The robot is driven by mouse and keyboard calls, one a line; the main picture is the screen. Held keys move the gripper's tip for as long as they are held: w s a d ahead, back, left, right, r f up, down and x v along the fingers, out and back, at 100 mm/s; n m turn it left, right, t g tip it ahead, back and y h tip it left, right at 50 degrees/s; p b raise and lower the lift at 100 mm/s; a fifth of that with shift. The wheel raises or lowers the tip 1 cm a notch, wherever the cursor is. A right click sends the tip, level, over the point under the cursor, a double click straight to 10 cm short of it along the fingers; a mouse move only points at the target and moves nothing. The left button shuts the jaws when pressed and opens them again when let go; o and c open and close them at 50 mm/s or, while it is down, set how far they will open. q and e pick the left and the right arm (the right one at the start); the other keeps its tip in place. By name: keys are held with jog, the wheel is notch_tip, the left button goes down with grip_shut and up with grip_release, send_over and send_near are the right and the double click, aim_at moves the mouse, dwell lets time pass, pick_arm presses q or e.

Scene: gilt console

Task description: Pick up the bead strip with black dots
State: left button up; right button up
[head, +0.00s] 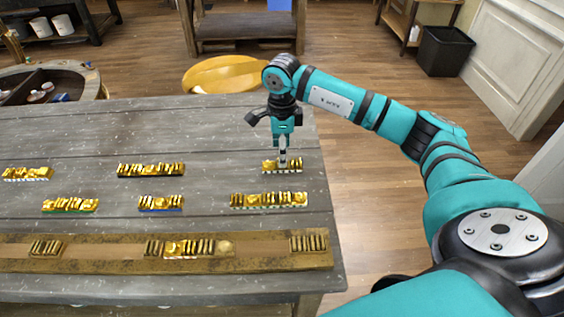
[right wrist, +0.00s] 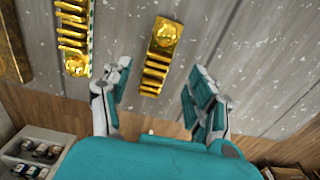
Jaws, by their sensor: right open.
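Several gold bead strips lie on the grey table. One short strip (head: 270,165) at the right of the back row has a pale lower edge with dark marks, which look like black dots. My right gripper (head: 283,158) points down right over this strip. In the right wrist view, a gold strip (right wrist: 157,62) with a round bead at one end lies between and beyond the open fingers (right wrist: 160,85). The fingers stand apart on either side of it, and nothing is held. Its edge marks cannot be made out there. My left gripper is out of view.
Other strips stand apart: a black-edged one (head: 150,170), a pale-edged one (head: 27,174), a green-edged one (head: 70,206), a blue-edged one (head: 161,203) and a longer pale-edged one (head: 269,200). A wooden board (head: 110,250) with beads lies along the front.

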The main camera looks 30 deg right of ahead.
jog(key=shift+s+f+p, duration=0.15)
jog(key=shift+f+p, duration=0.35)
jog(key=shift+f, duration=1.45)
grip_shut()
